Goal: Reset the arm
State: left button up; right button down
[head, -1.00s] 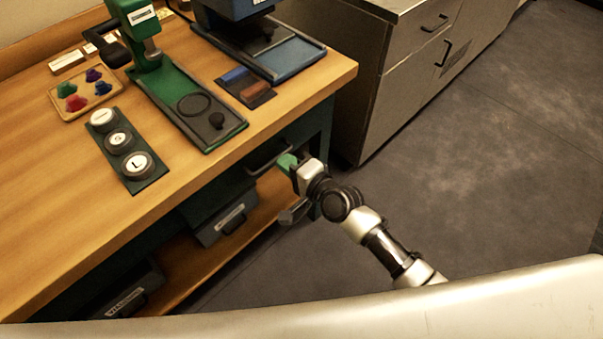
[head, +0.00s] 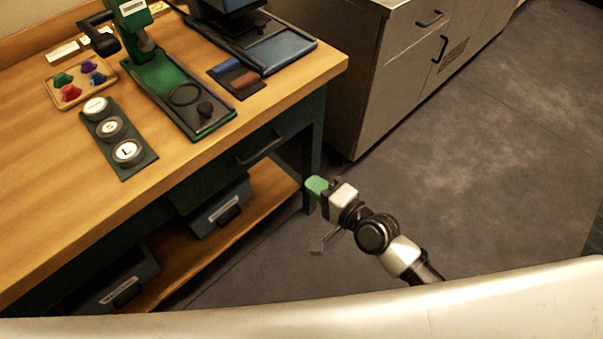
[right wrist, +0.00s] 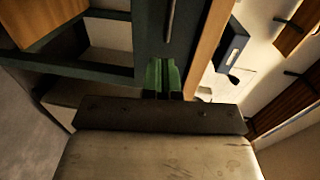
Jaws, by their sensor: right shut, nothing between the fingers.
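My right gripper (head: 315,186), with green fingertips, is in front of the workbench at the right end of its front side. It is shut and empty, apart from the dark drawer handle (head: 259,149). In the right wrist view the green fingers (right wrist: 162,76) are together, pointing at the dark bench frame. My left gripper is in neither view.
The wooden workbench (head: 60,215) holds a green press (head: 180,90), a strip of round stamps (head: 127,152) and a tray of coloured pieces (head: 57,97). Bins (head: 222,208) sit on its lower shelf. A metal cabinet (head: 375,90) stands behind. Open floor (head: 480,170) lies to the right.

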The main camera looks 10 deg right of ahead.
jog(key=s+d+f+n+g+h+p, duration=0.1)
jog(key=s+d+f+n+h, duration=0.2)
jog(key=f, duration=0.5)
jog(key=s+d+f+g+h+p, duration=0.15)
jog(key=d+f, duration=0.25)
jog(key=f, duration=0.4)
jog(key=s+d+f+n+g+h, duration=0.2)
jog(key=s+d+f+h, duration=0.15)
jog(key=f, duration=0.45)
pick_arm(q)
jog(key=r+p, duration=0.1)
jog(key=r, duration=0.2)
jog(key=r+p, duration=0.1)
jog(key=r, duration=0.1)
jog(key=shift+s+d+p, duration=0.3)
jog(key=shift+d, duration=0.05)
pick_arm(e)
jog(key=s+d+f+n+g, duration=0.2)
jog(key=s+f, duration=0.2)
jog(key=s, duration=0.5)
jog(key=s+d+f+n+g+h, duration=0.1)
jog(key=s+d+f+n+g, duration=0.1)
jog(key=s+f, duration=0.3)
jog(key=s+d+f+n+g+h, duration=0.1)
jog(key=s+f+n+g, duration=0.2)
jog(key=s, duration=1)
notch_tip(320, 180, down, 2)
jog(key=shift+s+d+f+n, duration=0.1)
jog(key=shift+s+d+n, duration=0.3)
jog(key=shift+g, duration=0.25)
